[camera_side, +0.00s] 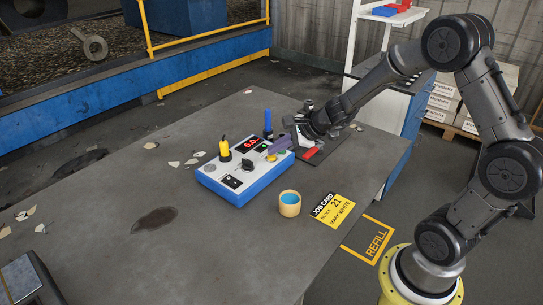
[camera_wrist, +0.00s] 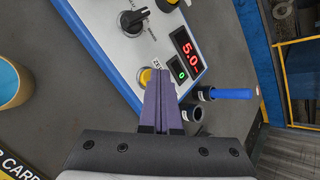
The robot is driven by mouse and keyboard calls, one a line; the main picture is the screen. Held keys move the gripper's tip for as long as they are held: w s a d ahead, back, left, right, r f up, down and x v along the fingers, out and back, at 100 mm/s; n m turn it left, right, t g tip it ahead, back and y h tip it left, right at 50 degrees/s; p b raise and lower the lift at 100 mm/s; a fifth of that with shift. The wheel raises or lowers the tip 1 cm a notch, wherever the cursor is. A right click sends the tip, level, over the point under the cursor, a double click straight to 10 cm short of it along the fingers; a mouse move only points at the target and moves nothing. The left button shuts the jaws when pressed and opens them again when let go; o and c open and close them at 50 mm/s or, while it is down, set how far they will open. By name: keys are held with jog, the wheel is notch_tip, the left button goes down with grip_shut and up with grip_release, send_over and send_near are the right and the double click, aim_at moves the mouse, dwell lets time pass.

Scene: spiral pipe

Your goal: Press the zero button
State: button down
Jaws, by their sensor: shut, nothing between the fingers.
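The control box (camera_side: 240,193) has a white top and blue sides and sits on the grey table. A round yellow button (camera_side: 271,158) is near its right edge. It also shows in the wrist view (camera_wrist: 144,76), with a small label beside it that I cannot fully read. My gripper (camera_side: 272,150) has purple fingers, pressed together and empty. In the wrist view the fingertips (camera_wrist: 160,74) are right beside the yellow button and hide part of it. I cannot tell whether they touch it. A red display (camera_wrist: 187,52) reads 5.0, and a small green display (camera_wrist: 180,69) reads 0.
The box also carries a black knob (camera_wrist: 133,20) and a yellow-handled piece (camera_side: 224,149). A blue-handled piece (camera_side: 268,123) stands behind the box.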

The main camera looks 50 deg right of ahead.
jog(key=shift+r, duration=0.6)
jog(key=shift+r, duration=2.5)
